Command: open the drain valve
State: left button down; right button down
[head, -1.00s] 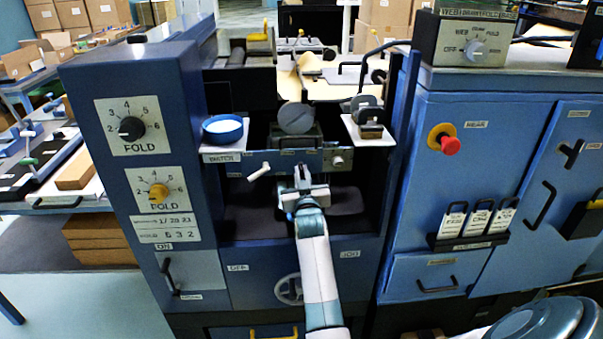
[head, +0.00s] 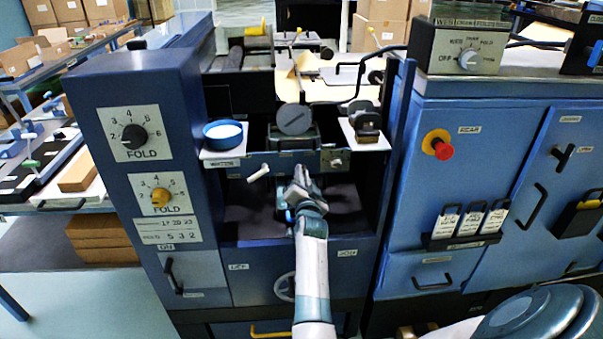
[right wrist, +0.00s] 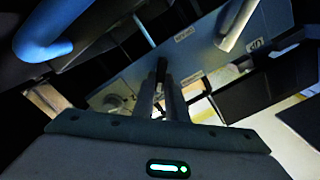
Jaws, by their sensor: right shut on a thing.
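My right gripper (head: 301,171) is in the middle of the head view, just in front of the lower edge of the blue cross panel (head: 292,163). In the right wrist view its two fingers (right wrist: 165,88) are close together and shut on a small dark piece (right wrist: 158,62), apparently a valve handle; the fingers hide most of it. A white lever (head: 258,172) sticks out of the panel to the left of the gripper, and a round knob (head: 336,163) is to its right. I cannot read a drain label. My left gripper is not in view.
A blue dish (head: 222,133) sits on a left shelf, with a dark block (head: 366,122) on the right one. Machine posts flank the opening. A red stop button (head: 442,150) is on the right cabinet, and a handwheel (head: 286,287) is below.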

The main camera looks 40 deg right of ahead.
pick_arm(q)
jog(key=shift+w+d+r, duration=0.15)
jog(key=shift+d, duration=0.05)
pick_arm(e)
jog(key=shift+m, duration=0.5)
jog(key=c, duration=1.8)
grip_release()
